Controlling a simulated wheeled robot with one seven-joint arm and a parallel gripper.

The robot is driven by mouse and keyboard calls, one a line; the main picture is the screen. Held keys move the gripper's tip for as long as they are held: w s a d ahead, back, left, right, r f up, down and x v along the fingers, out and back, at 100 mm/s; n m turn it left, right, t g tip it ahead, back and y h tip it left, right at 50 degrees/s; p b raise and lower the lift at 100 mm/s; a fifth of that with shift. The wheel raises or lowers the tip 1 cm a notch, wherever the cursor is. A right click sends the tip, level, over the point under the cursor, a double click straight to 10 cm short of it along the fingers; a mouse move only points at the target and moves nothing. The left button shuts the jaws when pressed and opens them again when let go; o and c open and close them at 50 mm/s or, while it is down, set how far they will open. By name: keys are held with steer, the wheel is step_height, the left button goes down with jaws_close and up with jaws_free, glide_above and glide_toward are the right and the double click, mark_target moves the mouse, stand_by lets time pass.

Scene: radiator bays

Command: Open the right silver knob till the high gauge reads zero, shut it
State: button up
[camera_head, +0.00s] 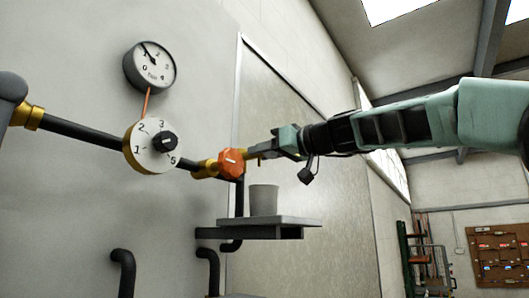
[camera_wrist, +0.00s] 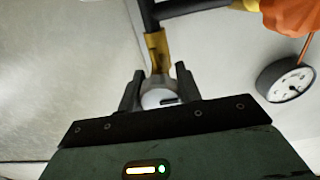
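The high gauge (camera_head: 150,66) is a round white dial with a black rim on the wall, upper left in the head view. Its needle points up-left, near the 1. It also shows at the right of the wrist view (camera_wrist: 288,81), too small to read. The silver knob (camera_wrist: 158,98) sits on a brass fitting in the wrist view, with a dark mark on its face. My gripper (camera_wrist: 159,78) has one finger on each side of it. Whether the fingers press on it is unclear. In the head view my gripper (camera_head: 258,153) hides the knob.
An orange knob (camera_head: 231,164) sits on the pipe just left of my gripper. A numbered white dial with a black centre (camera_head: 152,147) is further left. Below, a grey cup (camera_head: 264,200) stands on a shelf (camera_head: 268,222). Bent black pipes (camera_head: 124,270) leave the wall.

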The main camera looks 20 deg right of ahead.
steer(key=shift+m, duration=0.4)
steer(key=m+b, duration=0.1)
steer(key=m, duration=0.1)
steer(key=shift+d+m, duration=0.1)
steer(key=shift+m, duration=0.3)
steer(key=m, duration=0.2)
steer(key=shift+m, duration=0.3)
steer(key=m, duration=0.3)
steer(key=shift+r+m, duration=0.1)
steer(key=shift+m, duration=2)
steer(key=o, duration=1)
steer(key=shift+c, duration=0.2)
